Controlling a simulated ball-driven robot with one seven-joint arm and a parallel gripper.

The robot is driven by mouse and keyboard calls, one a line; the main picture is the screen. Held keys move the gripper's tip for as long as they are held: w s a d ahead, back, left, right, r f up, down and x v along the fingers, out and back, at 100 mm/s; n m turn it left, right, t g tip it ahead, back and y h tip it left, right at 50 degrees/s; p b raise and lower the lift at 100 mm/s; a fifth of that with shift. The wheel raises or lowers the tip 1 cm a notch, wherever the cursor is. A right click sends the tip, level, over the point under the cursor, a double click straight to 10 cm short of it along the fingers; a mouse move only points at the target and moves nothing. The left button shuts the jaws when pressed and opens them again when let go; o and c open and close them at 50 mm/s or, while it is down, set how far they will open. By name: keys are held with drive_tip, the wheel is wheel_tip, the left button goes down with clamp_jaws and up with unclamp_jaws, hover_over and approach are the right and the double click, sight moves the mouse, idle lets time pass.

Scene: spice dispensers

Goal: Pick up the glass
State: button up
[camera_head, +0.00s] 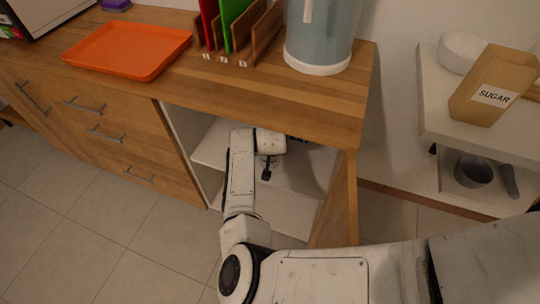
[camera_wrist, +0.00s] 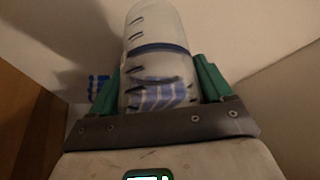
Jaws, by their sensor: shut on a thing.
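The glass (camera_wrist: 155,32) is a clear, see-through vessel with dark rings and blue stripes, filling the middle of the wrist view. My gripper (camera_wrist: 157,72) has a green finger on each side of it and is shut on it. The glass's lower end is hidden behind the gripper's dark front plate. In the head view my arm reaches into the open cabinet (camera_head: 211,149), and the glass cannot be made out clearly there. The cabinet's top hides part of the inside.
A blue-marked item (camera_wrist: 97,84) shows left of the fingers. The cabinet's open wooden door (camera_head: 339,205) stands right of my arm. The counter above holds an orange tray (camera_head: 128,48), upright boards (camera_head: 239,28) and a large blue-grey container (camera_head: 318,35).

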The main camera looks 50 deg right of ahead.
drive_tip(key=shift+r, duration=0.15)
drive_tip(key=shift+r, duration=0.25)
drive_tip(key=s+a+p, duration=0.2)
drive_tip(key=s+a, duration=1)
drive_tip(key=a, duration=0.1)
drive_tip(key=shift+a, duration=0.15)
idle(0.3)
drive_tip(key=shift+s+p, duration=0.1)
drive_tip(key=shift+p, duration=0.2)
